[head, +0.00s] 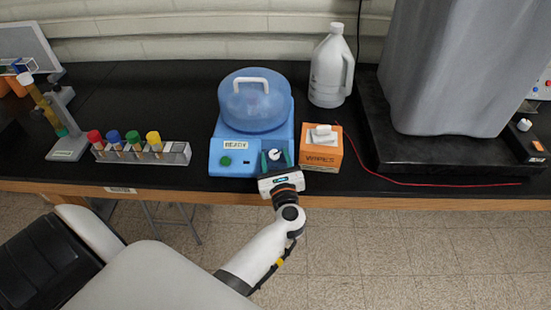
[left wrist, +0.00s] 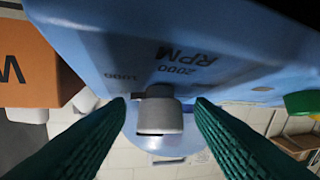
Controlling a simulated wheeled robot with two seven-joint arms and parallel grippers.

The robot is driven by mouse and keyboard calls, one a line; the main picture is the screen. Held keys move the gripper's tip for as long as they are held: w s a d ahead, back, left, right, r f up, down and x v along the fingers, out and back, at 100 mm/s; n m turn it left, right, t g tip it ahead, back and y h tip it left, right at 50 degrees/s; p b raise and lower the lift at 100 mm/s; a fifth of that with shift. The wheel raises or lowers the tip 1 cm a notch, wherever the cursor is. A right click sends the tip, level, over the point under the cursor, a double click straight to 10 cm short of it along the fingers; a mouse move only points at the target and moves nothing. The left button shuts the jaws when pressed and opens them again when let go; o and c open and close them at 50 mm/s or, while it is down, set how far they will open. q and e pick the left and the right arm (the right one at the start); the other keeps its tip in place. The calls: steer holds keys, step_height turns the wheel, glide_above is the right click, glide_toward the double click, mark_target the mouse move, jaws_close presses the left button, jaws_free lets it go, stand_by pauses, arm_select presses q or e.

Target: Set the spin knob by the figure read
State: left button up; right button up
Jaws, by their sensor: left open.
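A blue centrifuge (head: 285,128) with a translucent domed lid (head: 254,100) and a white handle stands on the black bench. A small display on its front appears to read "READY", though the lettering is tiny. The pale spin knob (head: 274,154) is at the right of its front panel; in the left wrist view the knob (left wrist: 159,115) is grey with a dark pointer, near the marks "1000" and "2000 RPM". My left gripper (head: 275,161) is open, its green fingers on either side of the knob, with gaps visible. My right gripper is out of view.
An orange wipes box (head: 321,152) stands close right of the centrifuge. A white jug (head: 331,68) is behind it. A rack of capped tubes (head: 172,153) stands left. A red wire (head: 420,184) lies along the bench front at right.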

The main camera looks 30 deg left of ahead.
arm_select(q)
steer(key=c, duration=1)
